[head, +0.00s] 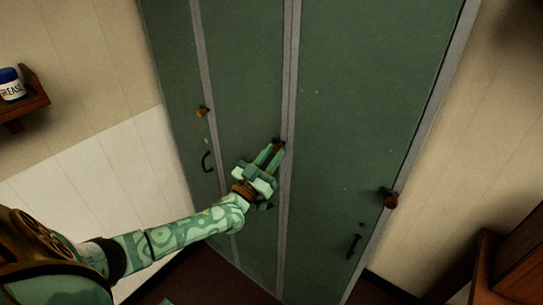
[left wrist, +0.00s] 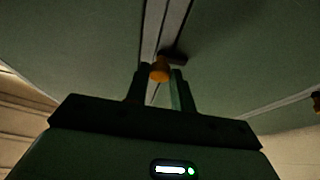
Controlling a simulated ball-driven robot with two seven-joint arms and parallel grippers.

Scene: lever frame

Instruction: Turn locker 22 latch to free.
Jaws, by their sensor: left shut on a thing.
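A bank of green lockers (head: 240,60) with grey frame strips fills the middle of the head view. My left gripper (head: 277,150) reaches the right edge of the middle door, beside a grey strip. It is shut on a small latch with an orange-brown knob, which shows between its fingers in the left wrist view (left wrist: 160,70). A dark bar of the latch (left wrist: 175,56) reaches right across the strip. In the head view the fingers mostly hide this latch. No locker number is readable, so I cannot tell which is 22. My right gripper is out of view.
Similar brass-coloured latches sit on the left door (head: 202,111) and right door (head: 389,199). Dark pull handles stand out below them, at left (head: 207,161) and right (head: 354,246). A wall shelf (head: 28,105) holds a jar (head: 11,84). Wooden furniture (head: 505,265) stands lower right.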

